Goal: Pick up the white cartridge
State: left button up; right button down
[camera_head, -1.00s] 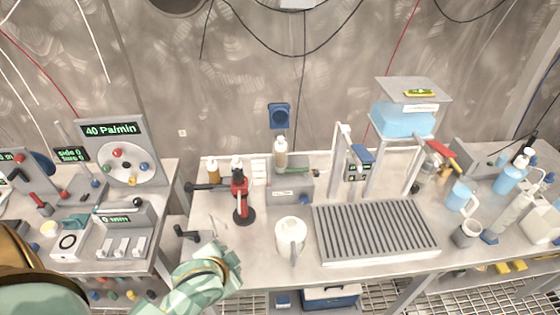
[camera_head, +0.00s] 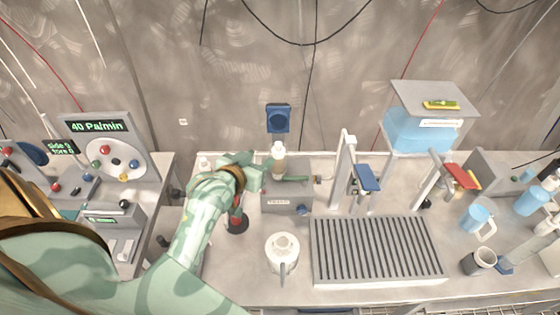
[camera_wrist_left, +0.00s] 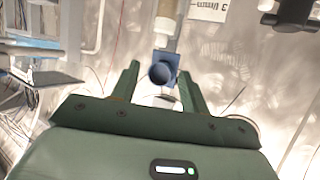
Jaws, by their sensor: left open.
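The white cartridge (camera_head: 278,158) looks like a pale upright cylinder with a white top. It stands at the back of the bench, by a small grey box, below the blue wall socket. My left gripper (camera_head: 258,171) is just left of it in the head view; contact cannot be told. In the left wrist view the two green fingers (camera_wrist_left: 160,82) are spread with a gap between them, and the blue socket shows beyond. My right gripper is in neither view.
A red and black tool (camera_head: 237,218) stands partly behind my left forearm. A white jug (camera_head: 282,252) and a slatted grey tray (camera_head: 318,270) are in front. A blue tank (camera_head: 420,130) on a stand is at right. Instrument panels (camera_head: 102,128) are at left.

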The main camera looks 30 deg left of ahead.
aim_at(277, 146)
pick_arm(q)
jog(key=b+x, duration=0.1)
jog(key=x, duration=0.6)
jog(key=b+x, duration=0.1)
jog(key=x, duration=0.4)
jog(key=shift+s+f, duration=0.1)
jog(key=shift+f, duration=0.1)
jog(key=shift+s, duration=0.1)
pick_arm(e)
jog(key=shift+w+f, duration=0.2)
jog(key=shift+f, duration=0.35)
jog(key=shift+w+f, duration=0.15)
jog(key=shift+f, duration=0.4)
pick_arm(q)
jog(key=shift+r, duration=0.1)
jog(key=shift+c, duration=0.4)
grip_shut()
